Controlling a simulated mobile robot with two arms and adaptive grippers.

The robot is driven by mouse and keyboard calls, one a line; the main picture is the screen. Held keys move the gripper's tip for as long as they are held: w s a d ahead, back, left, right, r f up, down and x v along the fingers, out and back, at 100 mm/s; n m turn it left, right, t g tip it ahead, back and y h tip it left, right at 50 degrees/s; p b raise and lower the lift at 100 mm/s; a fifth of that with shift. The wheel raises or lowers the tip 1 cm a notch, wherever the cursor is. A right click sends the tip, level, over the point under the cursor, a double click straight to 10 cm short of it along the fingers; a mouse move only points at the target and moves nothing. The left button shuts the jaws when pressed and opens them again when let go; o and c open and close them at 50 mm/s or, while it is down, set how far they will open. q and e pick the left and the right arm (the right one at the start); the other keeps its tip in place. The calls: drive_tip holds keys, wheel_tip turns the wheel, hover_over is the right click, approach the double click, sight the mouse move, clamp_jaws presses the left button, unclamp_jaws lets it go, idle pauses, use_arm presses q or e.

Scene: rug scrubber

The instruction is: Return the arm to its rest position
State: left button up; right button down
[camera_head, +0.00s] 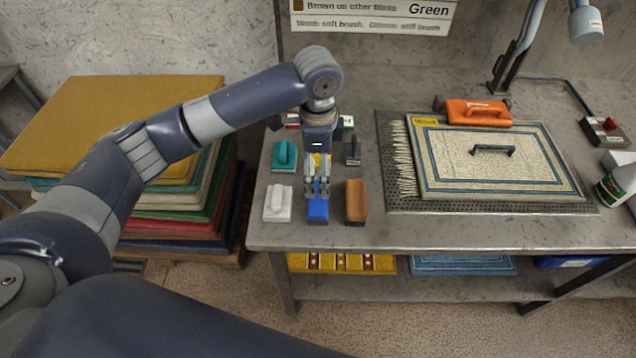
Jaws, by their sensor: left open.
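My left arm comes in from the left and reaches over the left part of the grey table. Its left gripper (317,187) points down, open, just above or at a blue brush (318,210). I cannot tell whether the fingertips touch the brush. My right gripper is not in view.
Close around the gripper are a teal brush (284,155), a white brush (278,203), a brown brush (356,201) and a dark brush (353,150). A rug (545,170) with an orange scrubber (478,113) lies right. Stacked rugs (105,110) stand left. A lamp (586,24) overhangs at right.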

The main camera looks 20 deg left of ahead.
use_arm(q)
drive_tip(key=shift+r, duration=0.55)
